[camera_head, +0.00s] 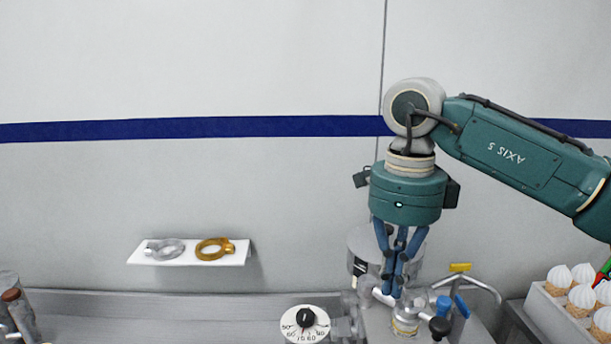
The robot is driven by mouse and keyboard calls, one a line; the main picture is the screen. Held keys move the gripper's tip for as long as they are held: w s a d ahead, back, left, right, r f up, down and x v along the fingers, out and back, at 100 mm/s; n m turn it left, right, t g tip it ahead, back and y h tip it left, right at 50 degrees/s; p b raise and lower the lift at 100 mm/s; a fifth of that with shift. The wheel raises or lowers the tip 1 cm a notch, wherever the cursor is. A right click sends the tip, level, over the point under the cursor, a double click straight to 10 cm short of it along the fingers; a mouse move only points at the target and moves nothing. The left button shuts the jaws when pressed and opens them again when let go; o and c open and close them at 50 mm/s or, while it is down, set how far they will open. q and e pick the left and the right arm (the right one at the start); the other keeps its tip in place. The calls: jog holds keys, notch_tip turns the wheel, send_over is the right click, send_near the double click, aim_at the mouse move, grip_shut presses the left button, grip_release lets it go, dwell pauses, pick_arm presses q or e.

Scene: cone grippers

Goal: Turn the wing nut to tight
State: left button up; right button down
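My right gripper (394,292) comes down from above on its green arm, with its blue fingers pointing down and drawn in close together at the tips. The tips are at a small silvery fitting (383,297) on top of the machine, which may be one wing of the wing nut. The fingers hide most of it, so I cannot tell whether they grip it or only stand around it. Just below is a short metal cylinder with a yellowish label (405,326). My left gripper is not in view.
A dial with a black knob (306,317) is left of the machine. A yellow-handled valve (460,267), a blue knob (443,305) and a curved pipe crowd the right. A crate of cones (549,307) stands far right. A wall shelf (188,259) holds two rings.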

jog(key=shift+w+d+r+p, duration=0.15)
jog(key=shift+w+p, duration=0.15)
jog(key=shift+p, duration=0.15)
dwell(0.6)
jog(key=shift+w+d+p, duration=0.35)
jog(key=shift+w+p, duration=0.1)
jog(key=shift+w, duration=0.2)
dwell(0.3)
jog(key=shift+w+a+p, duration=0.25)
jog(key=shift+p, duration=0.15)
notch_tip(320, 180, up, 6)
jog(key=p, duration=0.4)
